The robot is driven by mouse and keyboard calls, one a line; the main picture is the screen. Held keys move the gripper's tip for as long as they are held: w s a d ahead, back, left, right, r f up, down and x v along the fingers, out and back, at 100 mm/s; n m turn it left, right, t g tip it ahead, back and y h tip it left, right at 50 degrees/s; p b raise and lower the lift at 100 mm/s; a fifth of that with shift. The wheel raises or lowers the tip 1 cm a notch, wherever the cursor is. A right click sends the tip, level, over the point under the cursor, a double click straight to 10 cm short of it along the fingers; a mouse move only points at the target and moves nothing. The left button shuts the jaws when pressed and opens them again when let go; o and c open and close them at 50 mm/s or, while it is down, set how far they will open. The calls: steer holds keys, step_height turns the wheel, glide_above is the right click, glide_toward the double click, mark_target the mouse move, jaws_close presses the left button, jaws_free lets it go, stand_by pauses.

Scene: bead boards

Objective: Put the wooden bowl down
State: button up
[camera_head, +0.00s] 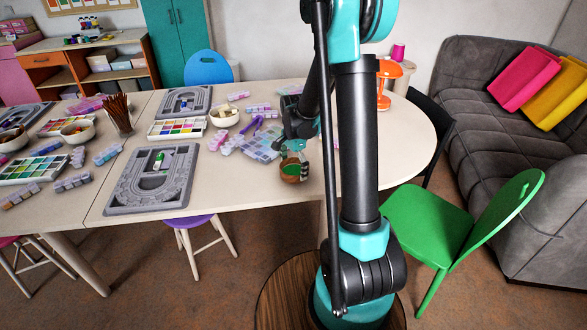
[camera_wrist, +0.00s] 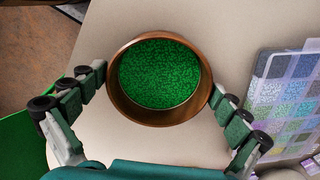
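The wooden bowl (camera_wrist: 123,101) is round and brown, with green beads (camera_wrist: 160,74) inside. In the wrist view it sits between the fingertips of my gripper (camera_wrist: 157,84), one on each side, both against its outer wall. In the head view the bowl (camera_head: 291,177) hangs at my gripper (camera_head: 293,158), upright, over the near part of the table (camera_head: 250,184). I cannot tell whether its base touches the tabletop, because the underside is hidden.
A bead organiser (camera_wrist: 284,90) with many compartments lies to the right in the wrist view. Grey bead boards (camera_head: 160,190), a white bowl (camera_head: 223,118) and a cup of sticks (camera_head: 119,118) stand left. The tabletop right of my arm (camera_head: 405,150) is mostly clear. A green chair (camera_head: 430,225) stands at right.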

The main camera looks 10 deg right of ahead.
steer(key=shift+r, duration=0.1)
step_height(320, 180, up, 11)
steer(key=s+d+f+n+t, duration=0.2)
steer(key=s+n, duration=0.4)
steer(key=s, duration=0.5)
steer(key=s+d+f+n+t, duration=0.2)
steer(key=s+f+n, duration=0.2)
steer(key=s+n, duration=0.3)
steer(key=s, duration=0.4)
steer(key=shift+f+n, duration=0.3)
steer(key=shift+f, duration=0.05)
